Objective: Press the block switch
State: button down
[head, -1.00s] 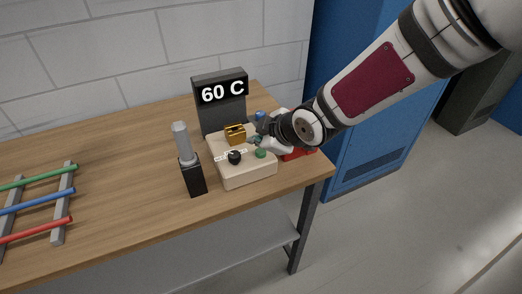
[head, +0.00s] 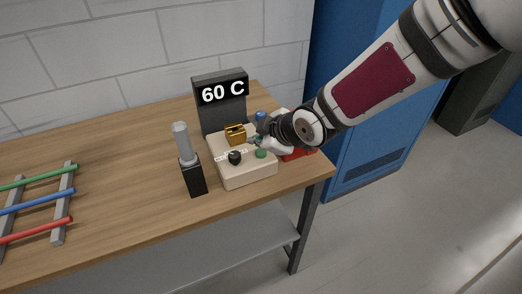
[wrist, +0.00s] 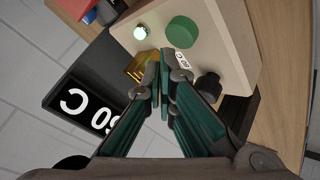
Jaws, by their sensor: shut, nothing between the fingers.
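The cream control box (head: 249,175) stands near the right front of the table. It carries a green round button (head: 261,154), a black knob (head: 234,158) and a gold block (head: 235,134). The wrist view shows the green button (wrist: 182,32), the gold block (wrist: 139,68), the black knob (wrist: 209,86) and a small glowing whitish round piece (wrist: 140,32). Which part is the block switch is not marked legibly. My gripper (wrist: 161,62) is shut and empty, its tips over the box between gold block and knob. Contact cannot be told.
A dark display (head: 222,92) reading "60 C" stands behind the box. A black holder with a grey cylinder (head: 182,144) stands to its left. A red item (head: 298,153) lies at right, partly behind my gripper. A rack with coloured rods (head: 38,205) is at far left.

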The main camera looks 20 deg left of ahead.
aim_at(259, 153)
jog(key=shift+f, duration=0.15)
jog(key=shift+f+b, duration=0.3)
jog(key=shift+b, duration=0.2)
jog(key=shift+f+b, duration=0.45)
dwell(0.7)
dwell(0.4)
jog(key=shift+r+p, duration=0.7)
jog(key=shift+r, duration=0.2)
jog(key=shift+r, duration=0.1)
notch_tip(259, 153, up, 5)
jog(key=p, duration=0.4)
dwell(0.4)
